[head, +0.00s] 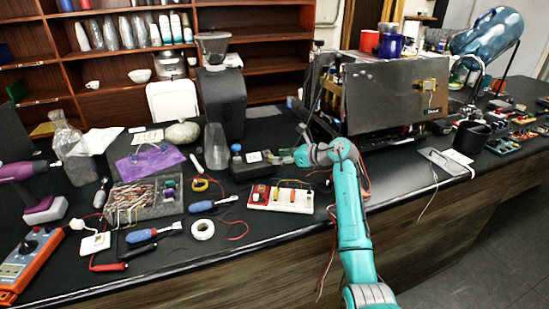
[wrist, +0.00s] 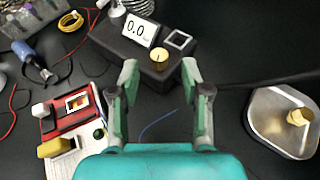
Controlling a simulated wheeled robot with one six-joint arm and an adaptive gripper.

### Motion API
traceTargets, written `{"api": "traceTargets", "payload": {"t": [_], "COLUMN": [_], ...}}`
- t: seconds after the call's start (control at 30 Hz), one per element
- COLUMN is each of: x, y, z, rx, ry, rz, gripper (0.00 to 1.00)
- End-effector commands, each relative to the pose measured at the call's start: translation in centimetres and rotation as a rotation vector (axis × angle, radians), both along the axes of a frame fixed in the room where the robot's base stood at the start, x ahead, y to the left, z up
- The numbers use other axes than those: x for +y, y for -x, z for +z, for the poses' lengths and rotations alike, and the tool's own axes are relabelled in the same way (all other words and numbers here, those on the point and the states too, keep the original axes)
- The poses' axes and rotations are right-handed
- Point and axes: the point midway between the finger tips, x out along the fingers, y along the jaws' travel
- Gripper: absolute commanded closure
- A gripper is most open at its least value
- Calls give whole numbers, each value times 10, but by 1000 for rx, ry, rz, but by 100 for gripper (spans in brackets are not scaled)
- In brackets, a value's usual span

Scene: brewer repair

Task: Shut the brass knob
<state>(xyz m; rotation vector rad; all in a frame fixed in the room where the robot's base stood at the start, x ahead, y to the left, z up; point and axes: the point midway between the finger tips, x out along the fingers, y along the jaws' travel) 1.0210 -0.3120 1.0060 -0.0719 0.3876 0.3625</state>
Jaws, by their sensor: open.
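A round brass knob (wrist: 159,56) sits on the top of a black box (wrist: 115,45) that carries a display reading 0.0. The knob has a dark mark on its face. In the wrist view my gripper (wrist: 159,70) is open and empty, its fingertips on either side of the picture line to the knob. I cannot tell how high the fingers are above it. In the head view my gripper (head: 281,157) is beside the right end of the black box (head: 246,170), and I cannot make out the knob there.
A red board with a yellow part (wrist: 55,147) lies left of the gripper. A metal tray (wrist: 262,128) with a brass-coloured piece (wrist: 299,117) is at the right. A steel brewer (head: 385,97) stands behind the arm. Tools and loose wires lie along the bench front.

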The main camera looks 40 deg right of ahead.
Motion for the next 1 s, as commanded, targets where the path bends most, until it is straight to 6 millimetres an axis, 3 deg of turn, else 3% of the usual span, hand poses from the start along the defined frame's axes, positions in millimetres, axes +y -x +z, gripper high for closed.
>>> {"api": "traceTargets", "payload": {"t": [0.23,0.6,0.67,0.8,1.0], "x": [9,11,11,11,12], "y": [-23,-27,-27,-27,-27], "z": [-11,-13,-13,-13,-13], "rx": [1,1,1,1,2], "ry": [0,1,1,1,0], "rz": [0,-1,-1,-1,-12], "gripper": [53,53,65,100,100]}}
